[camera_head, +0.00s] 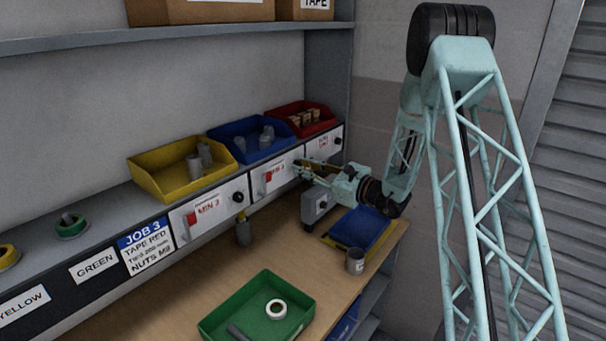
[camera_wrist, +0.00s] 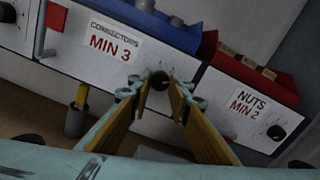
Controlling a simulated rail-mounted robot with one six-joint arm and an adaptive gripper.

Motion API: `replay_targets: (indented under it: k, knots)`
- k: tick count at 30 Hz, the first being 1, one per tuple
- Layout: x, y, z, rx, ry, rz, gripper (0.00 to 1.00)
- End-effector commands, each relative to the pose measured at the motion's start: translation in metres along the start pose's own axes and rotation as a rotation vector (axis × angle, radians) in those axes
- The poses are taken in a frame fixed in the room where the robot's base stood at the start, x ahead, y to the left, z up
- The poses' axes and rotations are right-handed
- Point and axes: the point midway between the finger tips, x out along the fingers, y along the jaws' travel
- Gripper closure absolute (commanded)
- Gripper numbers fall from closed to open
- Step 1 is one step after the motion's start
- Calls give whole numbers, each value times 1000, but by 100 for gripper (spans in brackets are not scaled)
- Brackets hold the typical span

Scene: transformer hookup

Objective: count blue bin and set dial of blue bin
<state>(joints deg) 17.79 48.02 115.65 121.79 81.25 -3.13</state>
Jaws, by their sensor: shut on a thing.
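The blue bin (camera_head: 229,128) stands on the shelf between a yellow bin and a red bin. A few grey connectors (camera_head: 267,137) stand in it, overlapping, so their exact number is unclear. In the wrist view the bin's front (camera_wrist: 188,39) shows with grey pieces above its rim. Below it is a white panel (camera_wrist: 84,66) reading "CONNECTORS MIN 3". My gripper (camera_head: 300,167) reaches this panel from the right. In the wrist view its fingertips are shut on the black dial (camera_wrist: 159,81), right of the label. In the head view my gripper hides this dial.
The yellow bin (camera_head: 157,176) and red bin (camera_head: 318,128) flank the blue one, each above a panel with its own dial. A red tab (camera_head: 268,177) sits on the blue bin's panel. Below, the bench holds a green tray (camera_head: 213,325), a blue tray and a grey cup (camera_head: 355,262).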

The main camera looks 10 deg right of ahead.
Motion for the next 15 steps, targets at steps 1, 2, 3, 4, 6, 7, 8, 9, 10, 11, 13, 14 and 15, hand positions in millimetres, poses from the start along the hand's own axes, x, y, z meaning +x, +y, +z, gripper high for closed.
replay_targets:
  k: [1, 2, 3, 4, 6, 7, 8, 9, 10, 11, 13, 14, 15]
  knots:
    - [0, 0, -3, -21, 0, -1, 93]
    - [0, 0, -3, -34, 0, -1, 93]
    - [0, 0, -3, -49, 0, -1, 93]
    - [0, 0, -3, -61, 0, -1, 93]
    - [0, 0, -3, -90, 0, -1, 93]
    - [0, 0, -3, -102, 0, -1, 93]
    - [0, 0, -3, -116, 0, -1, 93]
    - [0, 0, -3, -131, 0, -1, 93]
    - [0, 0, -3, -143, -1, -1, 93]
    - [0, 0, -3, -156, -1, -1, 93]
    - [0, 0, -3, -183, 0, -1, 93]
    - [0, 0, -3, -196, 0, -1, 93]
    - [0, 0, -3, -212, 0, -1, 93]
